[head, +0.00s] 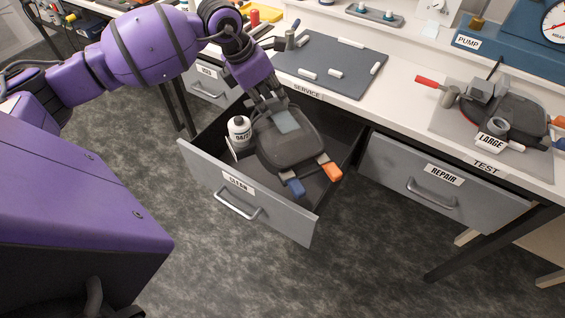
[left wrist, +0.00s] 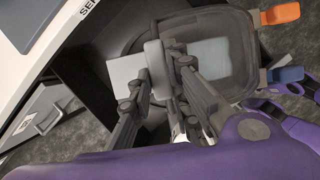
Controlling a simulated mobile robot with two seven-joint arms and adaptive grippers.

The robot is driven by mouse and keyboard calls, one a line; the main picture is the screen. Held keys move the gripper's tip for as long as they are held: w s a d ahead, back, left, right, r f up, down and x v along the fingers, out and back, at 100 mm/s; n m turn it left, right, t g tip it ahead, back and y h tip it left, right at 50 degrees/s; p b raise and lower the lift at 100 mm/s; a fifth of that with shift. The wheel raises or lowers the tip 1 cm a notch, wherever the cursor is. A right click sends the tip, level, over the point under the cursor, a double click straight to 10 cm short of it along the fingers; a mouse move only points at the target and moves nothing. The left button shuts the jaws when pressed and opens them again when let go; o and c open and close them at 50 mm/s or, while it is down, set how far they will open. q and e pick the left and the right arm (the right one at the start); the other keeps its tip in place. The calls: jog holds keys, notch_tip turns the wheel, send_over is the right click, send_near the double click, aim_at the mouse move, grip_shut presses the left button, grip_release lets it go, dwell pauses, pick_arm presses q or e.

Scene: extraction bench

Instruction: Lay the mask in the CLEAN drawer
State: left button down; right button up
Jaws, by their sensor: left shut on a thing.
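The mask (head: 288,140) is dark grey with a pale lens patch, an orange tab and a blue tab. It lies flat over the open CLEAN drawer (head: 225,186), within its outline. I cannot tell whether it touches the drawer floor. My left gripper (head: 269,101) is shut on the mask's grey block at its bench-side end. In the left wrist view the fingers (left wrist: 161,88) close around this block, and the mask (left wrist: 232,78) extends to the right.
A white bottle (head: 239,130) stands in the drawer, close left of the mask. The bench (head: 400,105) edge is just behind the gripper. A second mask labelled LARGE (head: 515,112) lies on the TEST mat. The REPAIR drawer (head: 400,180) is shut.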

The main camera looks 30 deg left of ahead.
pick_arm(q)
jog(key=a+f+n, duration=0.1)
jog(key=w+a+f+n+y+b, duration=0.1)
jog(key=a+f+n, duration=0.1)
jog(key=n, duration=0.1)
jog(key=shift+w+a+f, duration=0.35)
jog(key=f+b, duration=0.1)
jog(key=f, duration=0.1)
jog(key=a+f+n+b, duration=0.1)
jog(key=f, duration=0.2)
jog(key=f+n+y, duration=0.1)
jog(key=f, duration=0.1)
jog(key=shift+w+a+f+t+b, duration=0.25)
jog(key=shift+a+f+t+b, duration=0.05)
jog(key=shift+a+f+b, duration=0.1)
jog(key=shift+f, duration=0.4)
notch_tip(320, 180, down, 10)
jog(key=c, duration=1.6)
grip_release()
jog(key=shift+c, duration=0.2)
pick_arm(e)
jog(key=f, duration=0.1)
jog(key=s+f, duration=0.1)
jog(key=f, duration=0.2)
jog(key=shift+s+d+f, duration=0.1)
jog(key=shift+s, duration=0.25)
pick_arm(q)
jog(key=shift+a, duration=0.1)
